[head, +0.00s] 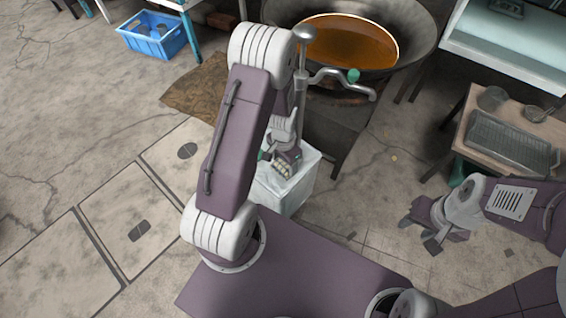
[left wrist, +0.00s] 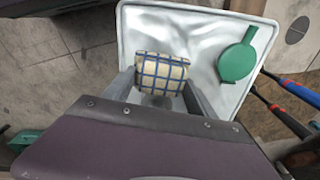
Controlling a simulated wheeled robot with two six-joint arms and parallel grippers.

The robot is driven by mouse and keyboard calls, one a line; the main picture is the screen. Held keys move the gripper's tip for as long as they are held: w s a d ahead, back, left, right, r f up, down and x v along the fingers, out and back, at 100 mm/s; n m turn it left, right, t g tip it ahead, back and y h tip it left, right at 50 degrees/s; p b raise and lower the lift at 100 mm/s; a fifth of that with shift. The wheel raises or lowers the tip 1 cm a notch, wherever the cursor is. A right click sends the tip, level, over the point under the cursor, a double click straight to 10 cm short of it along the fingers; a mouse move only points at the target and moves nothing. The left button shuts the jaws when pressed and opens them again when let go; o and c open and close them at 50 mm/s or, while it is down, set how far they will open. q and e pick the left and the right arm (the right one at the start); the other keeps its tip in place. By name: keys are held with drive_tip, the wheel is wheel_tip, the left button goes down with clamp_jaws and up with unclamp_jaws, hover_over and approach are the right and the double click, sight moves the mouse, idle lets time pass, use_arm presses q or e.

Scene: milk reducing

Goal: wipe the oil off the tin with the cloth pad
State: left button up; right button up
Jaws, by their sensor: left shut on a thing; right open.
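The tin (head: 298,190) is a pale, silvery square can on the floor, in front of the stove. In the left wrist view its dented metal top (left wrist: 212,35) carries a green cap (left wrist: 238,61). My left gripper (head: 283,166) is shut on the cloth pad (left wrist: 162,72), a cream pad with blue checks, and holds it over the tin's top. I cannot tell whether the pad touches the metal. A dark patch shows between the fingers, and I cannot tell if it is oil or shadow. My right gripper (head: 420,233) is open and empty, to the right of the tin.
A wok (head: 420,35) of orange-brown liquid stands behind the tin, with a metal tap and pipe (head: 340,76) close to my left arm. A side table with a wire rack (head: 510,143) is at right. Tools with coloured handles (left wrist: 290,90) lie beside the tin.

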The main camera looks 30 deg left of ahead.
use_arm(q)
drive_tip(key=shift+r+p, duration=4.7)
drive_tip(key=shift+p, duration=0.2)
drive_tip(key=shift+f, duration=0.15)
